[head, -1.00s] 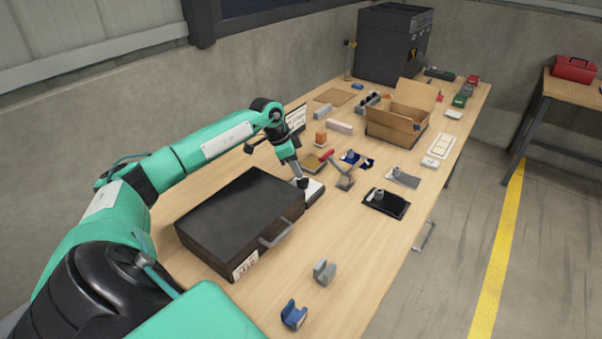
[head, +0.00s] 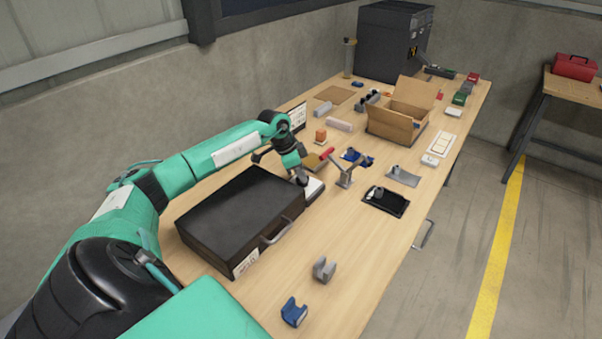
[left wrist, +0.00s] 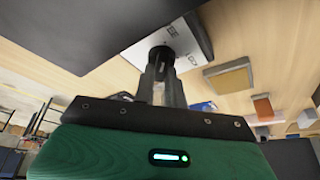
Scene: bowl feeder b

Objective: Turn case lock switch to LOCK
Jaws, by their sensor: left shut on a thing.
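The black case (head: 235,212) lies closed on the table, its grey handle (head: 277,232) on the front side. A white switch box (head: 315,190) stands at the case's far right corner. My left gripper (head: 302,179) reaches down to the box from above. In the left wrist view its fingers (left wrist: 161,72) are shut on the knob. The knob's exact setting cannot be read. My right gripper is not in view.
A grey metal stand (head: 346,172) stands close right of the switch box. Beyond are a black tray (head: 386,203), an open cardboard box (head: 392,127) and several small parts. A grey clip (head: 324,269) and a blue clip (head: 293,313) lie at the front.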

